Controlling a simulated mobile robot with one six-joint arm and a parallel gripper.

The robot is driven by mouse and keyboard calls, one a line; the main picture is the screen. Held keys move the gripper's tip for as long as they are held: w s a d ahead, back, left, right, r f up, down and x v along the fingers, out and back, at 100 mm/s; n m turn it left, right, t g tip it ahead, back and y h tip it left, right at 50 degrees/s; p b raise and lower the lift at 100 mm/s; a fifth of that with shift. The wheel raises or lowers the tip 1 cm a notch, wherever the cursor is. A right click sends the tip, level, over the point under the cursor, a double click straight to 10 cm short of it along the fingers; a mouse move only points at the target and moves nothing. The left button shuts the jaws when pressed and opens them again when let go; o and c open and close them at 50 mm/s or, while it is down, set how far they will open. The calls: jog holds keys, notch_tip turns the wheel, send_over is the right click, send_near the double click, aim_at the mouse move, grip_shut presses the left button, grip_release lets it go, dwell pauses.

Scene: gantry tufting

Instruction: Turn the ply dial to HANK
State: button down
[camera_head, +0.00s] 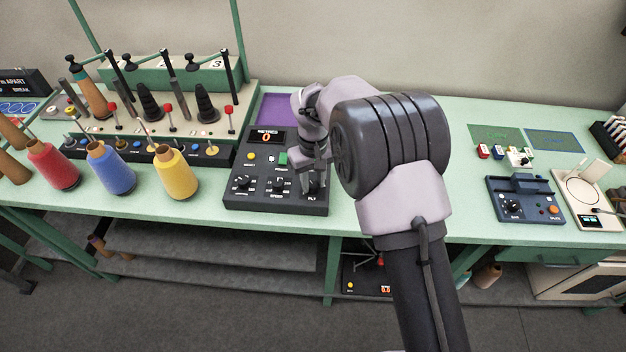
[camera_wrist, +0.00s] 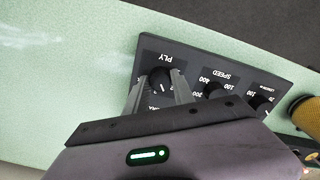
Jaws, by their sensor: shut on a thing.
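The ply dial (camera_wrist: 159,82) is a black round knob with a white pointer line, on the dark control panel (camera_head: 240,205). In the wrist view it sits under the PLY label. My gripper (camera_wrist: 158,92) is at the dial, one finger on each side, shut on it. In the head view my gripper (camera_head: 313,182) reaches down at the panel's right end and mostly hides the dial. The labels around the dial are partly covered by the fingers, so I cannot read which setting the pointer is at.
The speed dial (camera_wrist: 212,90) is close beside the ply dial. A metres display (camera_head: 267,137) reads 0. Yellow (camera_head: 175,173), blue (camera_head: 112,170) and red (camera_head: 53,166) yarn cones stand left. A blue device (camera_head: 525,198) is at right. The green table is clear between panel and device.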

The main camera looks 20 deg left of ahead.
jog(key=m, duration=0.5)
jog(key=shift+m, duration=0.3)
jog(key=m+b, duration=0.1)
jog(key=m, duration=0.3)
jog(key=m+b, duration=0.1)
jog(key=m, duration=0.4)
jog(key=shift+m+b, duration=0.6)
jog(key=shift+m, duration=1.6)
jog(key=c, duration=1.1)
grip_release()
jog(key=shift+o, duration=0.2)
